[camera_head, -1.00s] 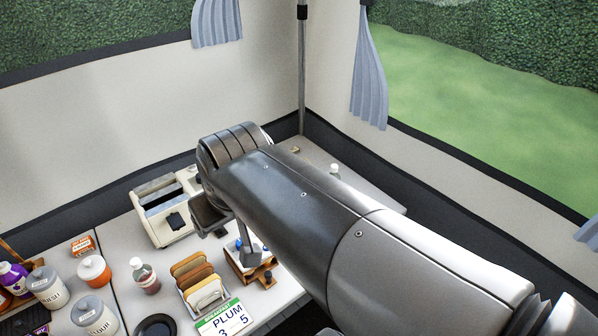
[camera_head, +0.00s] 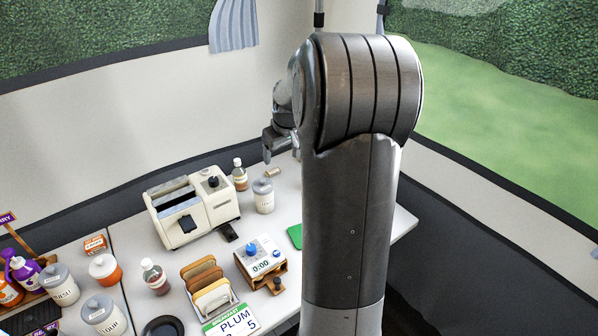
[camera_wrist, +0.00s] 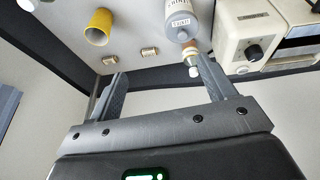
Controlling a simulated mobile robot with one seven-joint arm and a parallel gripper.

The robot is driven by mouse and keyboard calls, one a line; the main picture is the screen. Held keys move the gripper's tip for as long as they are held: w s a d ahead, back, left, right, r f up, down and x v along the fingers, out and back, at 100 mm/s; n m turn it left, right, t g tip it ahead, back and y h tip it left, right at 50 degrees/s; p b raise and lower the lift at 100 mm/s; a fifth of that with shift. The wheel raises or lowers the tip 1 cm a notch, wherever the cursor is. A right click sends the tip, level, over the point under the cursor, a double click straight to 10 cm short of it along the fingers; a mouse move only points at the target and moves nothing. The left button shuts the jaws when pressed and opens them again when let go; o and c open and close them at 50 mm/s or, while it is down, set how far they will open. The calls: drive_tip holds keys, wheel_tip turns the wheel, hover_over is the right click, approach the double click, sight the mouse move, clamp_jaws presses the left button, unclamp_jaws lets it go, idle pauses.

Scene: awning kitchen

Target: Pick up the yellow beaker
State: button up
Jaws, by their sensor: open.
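The yellow beaker (camera_wrist: 98,27) shows in the wrist view at the upper left, on the white table, with its open mouth turned towards the lower left of the picture. In the head view it is not seen; my arm covers part of the table there. My gripper (camera_wrist: 161,70) is open and empty. In the wrist view the beaker is beyond and left of the left finger's tip, not between the fingers. In the head view my gripper is partly hidden behind my arm, with a finger (camera_head: 267,155) showing above the back of the table.
A grey-lidded jar (camera_head: 264,196) and a small bottle (camera_head: 240,175) stand by the white toaster-like appliance (camera_head: 192,207). In the wrist view, the bottle (camera_wrist: 190,52) is by the right finger. Two small cork-like pieces (camera_wrist: 149,52) lie near the beaker. A toast rack (camera_head: 207,285) and a timer (camera_head: 260,258) stand in front.

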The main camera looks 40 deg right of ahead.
drive_tip(key=w+d+f, duration=0.2)
drive_tip(key=d+f, duration=1)
drive_tip(key=d, duration=0.4)
drive_tip(key=shift+m+y, duration=0.3)
drive_tip(key=shift+m, duration=0.1)
drive_tip(key=shift+s+d+x, duration=0.1)
drive_tip(key=shift+d+x, duration=0.05)
drive_tip(key=shift+x, duration=2.65)
drive_tip(key=shift+s+d+x, duration=0.1)
drive_tip(key=shift+d+x, duration=0.05)
drive_tip(key=shift+x, duration=2.7)
drive_tip(key=shift+c, duration=0.6)
drive_tip(key=c, duration=0.9)
drive_tip(key=shift+c, duration=0.2)
